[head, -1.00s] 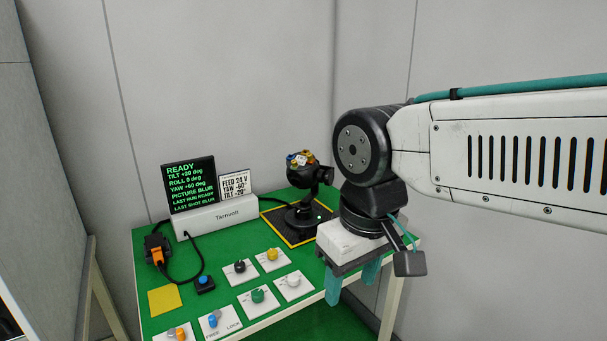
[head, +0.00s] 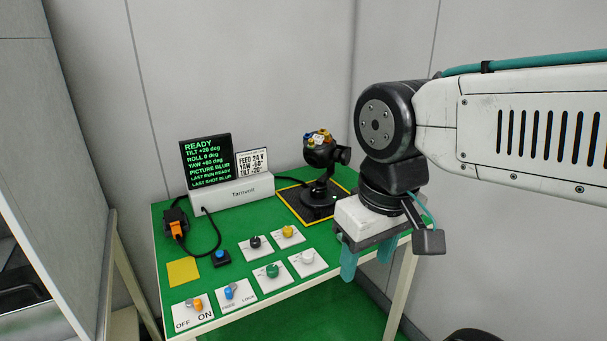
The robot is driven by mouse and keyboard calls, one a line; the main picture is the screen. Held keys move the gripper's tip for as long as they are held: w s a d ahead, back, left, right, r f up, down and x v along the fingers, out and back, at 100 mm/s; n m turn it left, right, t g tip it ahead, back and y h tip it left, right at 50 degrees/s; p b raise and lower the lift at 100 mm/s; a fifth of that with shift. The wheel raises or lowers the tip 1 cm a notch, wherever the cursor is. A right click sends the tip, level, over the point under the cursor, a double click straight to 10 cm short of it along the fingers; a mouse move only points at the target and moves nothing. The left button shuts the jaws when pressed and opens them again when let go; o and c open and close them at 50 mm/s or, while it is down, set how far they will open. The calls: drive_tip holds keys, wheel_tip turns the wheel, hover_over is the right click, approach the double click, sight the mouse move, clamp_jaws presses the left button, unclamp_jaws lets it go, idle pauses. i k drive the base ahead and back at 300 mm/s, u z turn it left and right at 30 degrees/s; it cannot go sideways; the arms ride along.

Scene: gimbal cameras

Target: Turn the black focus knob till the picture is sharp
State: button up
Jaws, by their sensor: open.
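The black focus knob (head: 255,242) stands on a white plate in the back row of knobs on the green table. The display (head: 206,161) reads READY, TILT +20 deg, ROLL 0 deg, YAW +60 deg, PICTURE BLUR, LAST RUN READY, LAST SHOT BLUR. The black gimbal camera (head: 321,153) stands on a yellow-edged black pad at the back right. My gripper (head: 367,261), with teal fingers pointing down, is open and empty at the table's right front edge, right of the knobs and apart from them.
Near the black knob are a yellow knob (head: 287,231), a green knob (head: 272,270) and a white knob (head: 307,257). Left are a blue button (head: 220,256), a yellow square (head: 183,271), an orange plug (head: 177,229) and two lever switches.

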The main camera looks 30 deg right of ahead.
sight(255, 242)
drive_tip(key=u, duration=0.05)
drive_tip(key=i, duration=0.9)
drive_tip(key=z, duration=0.05)
